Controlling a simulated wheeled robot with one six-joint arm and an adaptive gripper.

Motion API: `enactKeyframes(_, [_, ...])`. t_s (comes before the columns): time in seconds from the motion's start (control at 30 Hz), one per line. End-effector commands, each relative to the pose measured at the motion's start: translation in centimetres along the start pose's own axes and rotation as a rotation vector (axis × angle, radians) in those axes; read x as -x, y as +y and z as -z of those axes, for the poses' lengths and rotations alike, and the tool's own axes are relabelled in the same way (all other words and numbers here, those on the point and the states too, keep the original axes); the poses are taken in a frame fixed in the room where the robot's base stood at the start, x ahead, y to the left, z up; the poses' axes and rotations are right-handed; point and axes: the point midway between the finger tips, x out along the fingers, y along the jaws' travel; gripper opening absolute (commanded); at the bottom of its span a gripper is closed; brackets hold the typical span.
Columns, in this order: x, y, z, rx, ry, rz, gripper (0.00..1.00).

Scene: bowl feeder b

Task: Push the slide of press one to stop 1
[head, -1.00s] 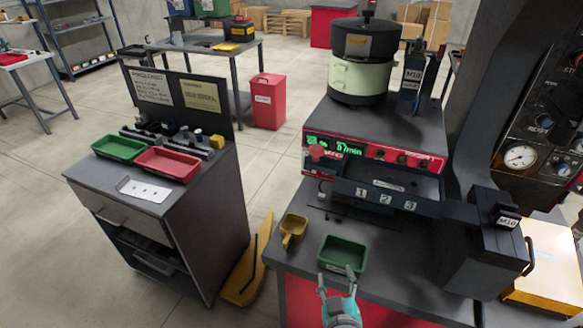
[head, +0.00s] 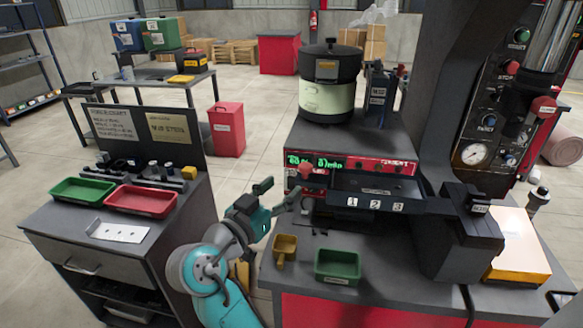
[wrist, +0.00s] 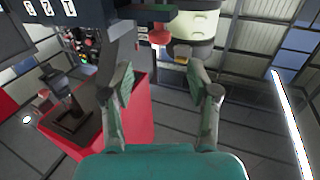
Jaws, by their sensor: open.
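The press (head: 360,150) with a round green and black bowl on top stands right of centre in the head view. A dark ledge on its front (head: 375,207) carries plates marked 1, 2 and 3, left to right. A dark block with a small label (head: 478,208) sits at the ledge's right end; I cannot tell whether it is the slide. My gripper (head: 283,190) is open and empty, left of the ledge and apart from it. In the wrist view my open fingers (wrist: 165,83) show with nothing between them, and the numbered plates (wrist: 42,12) appear upside down at top left.
A green tray (head: 338,282) and a yellow scoop (head: 285,243) stand on the bench below the ledge. A red knob (head: 306,171) sticks out near my gripper. A side cabinet with green (head: 83,182) and red trays (head: 141,213) stands at left.

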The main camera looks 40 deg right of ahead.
Motion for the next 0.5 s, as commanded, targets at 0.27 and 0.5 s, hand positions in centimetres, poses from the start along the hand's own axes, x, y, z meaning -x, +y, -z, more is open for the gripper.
enactKeyframes(0.27, [-2.0,0.2,0.4,-0.012,-0.002,-0.018,0.6])
enactKeyframes(0.5, [-6.2,0.3,0.3,-0.011,-0.002,-0.017,0.6])
